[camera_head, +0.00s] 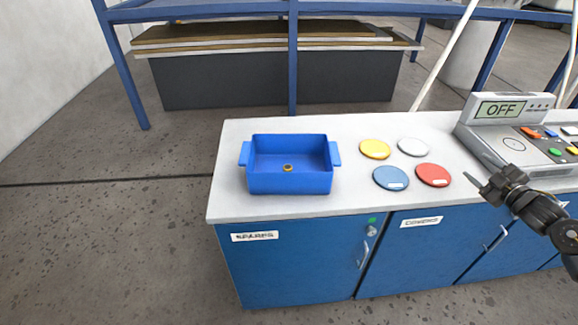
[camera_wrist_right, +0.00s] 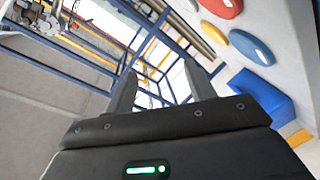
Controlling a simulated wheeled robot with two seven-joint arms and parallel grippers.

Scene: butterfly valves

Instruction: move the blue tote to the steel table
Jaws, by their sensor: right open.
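The blue tote (camera_head: 290,184) stands upright on the left part of a light grey worktop (camera_head: 240,207). It has a handle at each end, and a small brass-coloured ring (camera_head: 288,168) lies inside. The tote also shows in the right wrist view (camera_wrist_right: 262,98), partly hidden by my gripper. My right gripper (camera_head: 477,182) is open and empty, in front of the control box and well to the right of the tote. Its two fingers (camera_wrist_right: 160,70) stand apart in the wrist view. My left gripper is not in view. I cannot make out a steel table for certain.
Yellow (camera_head: 375,149), white (camera_head: 413,147), blue (camera_head: 390,178) and red (camera_head: 433,175) discs lie right of the tote. A control box (camera_head: 500,108) reading OFF stands further right. Blue cabinets (camera_head: 290,265) are below. A blue frame (camera_head: 292,70) stands behind. Floor is clear at left.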

